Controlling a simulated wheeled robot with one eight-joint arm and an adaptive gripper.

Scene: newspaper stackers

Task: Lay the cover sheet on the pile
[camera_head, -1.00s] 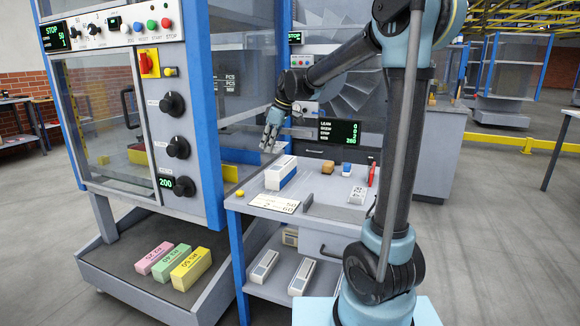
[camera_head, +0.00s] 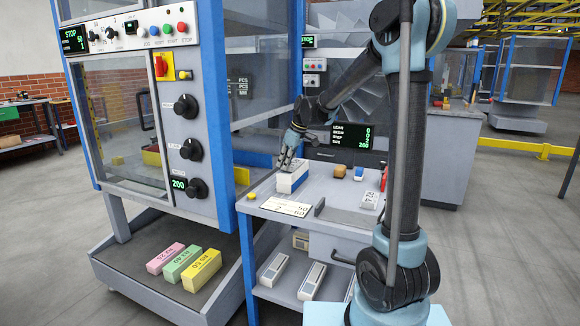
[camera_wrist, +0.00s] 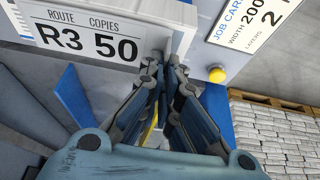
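The pile in the stacker is not clearly visible behind the panels.
The stacker cabinet (camera_head: 190,100) stands left of the table (camera_head: 340,215). A job card (camera_head: 286,206) and yellow button (camera_head: 251,196) lie near its front edge. Pink, green and yellow blocks (camera_head: 184,263) rest on the lower shelf. Strapped paper bundles (camera_wrist: 270,130) show in the wrist view.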

